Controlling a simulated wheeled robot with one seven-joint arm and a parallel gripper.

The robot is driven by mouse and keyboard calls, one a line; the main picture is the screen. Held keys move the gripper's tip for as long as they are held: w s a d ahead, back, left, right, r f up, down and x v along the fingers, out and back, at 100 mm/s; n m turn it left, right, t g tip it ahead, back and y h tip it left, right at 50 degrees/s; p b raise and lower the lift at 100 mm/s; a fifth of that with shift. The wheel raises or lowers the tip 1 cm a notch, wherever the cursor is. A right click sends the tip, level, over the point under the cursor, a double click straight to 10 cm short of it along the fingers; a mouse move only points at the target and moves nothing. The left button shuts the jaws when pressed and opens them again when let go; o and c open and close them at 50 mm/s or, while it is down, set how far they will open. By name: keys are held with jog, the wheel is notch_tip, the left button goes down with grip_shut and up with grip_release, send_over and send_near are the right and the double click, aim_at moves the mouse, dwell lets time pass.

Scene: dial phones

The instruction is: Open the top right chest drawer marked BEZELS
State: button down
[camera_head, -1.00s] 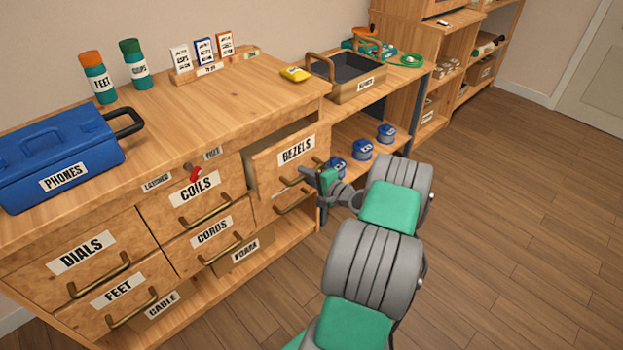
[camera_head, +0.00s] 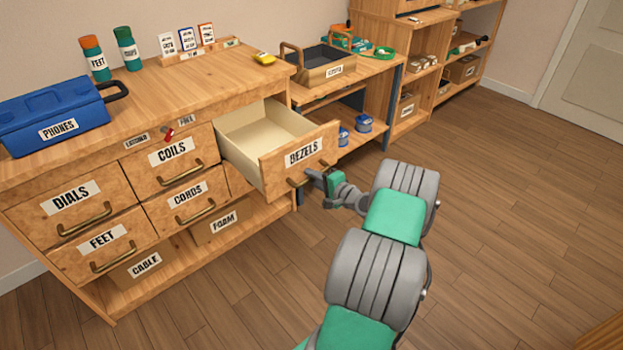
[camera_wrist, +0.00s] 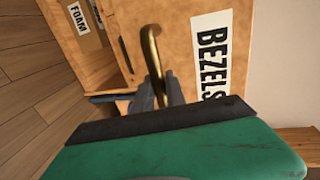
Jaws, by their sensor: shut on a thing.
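The BEZELS drawer (camera_head: 270,165) is the top right drawer of the wooden chest. It is pulled well out, and its pale inside is visible and looks empty. My gripper (camera_head: 314,176) is at the drawer's front, shut on the brass handle (camera_head: 296,182). In the wrist view, my gripper's fingers (camera_wrist: 160,92) are around the lower part of the curved brass handle (camera_wrist: 152,50), beside the BEZELS label (camera_wrist: 210,50). The exact finger contact is partly hidden by the green gripper body.
The COILS drawer (camera_head: 172,158), DIALS drawer (camera_head: 75,200), CORDS drawer (camera_head: 190,197) and FEET drawer (camera_head: 100,245) are shut. A red latch piece (camera_head: 168,133) sits above COILS. A blue PHONES box (camera_head: 55,115) stands on top. The floor (camera_head: 480,230) at right is clear.

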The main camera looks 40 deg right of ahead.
jog(key=shift+s, duration=0.2)
jog(key=c, duration=1.4)
grip_release()
jog(key=p+v, duration=0.1)
jog(key=v, duration=0.6)
jog(key=shift+s+p, duration=0.3)
jog(key=shift+s, duration=0.1)
jog(key=shift+r, duration=0.1)
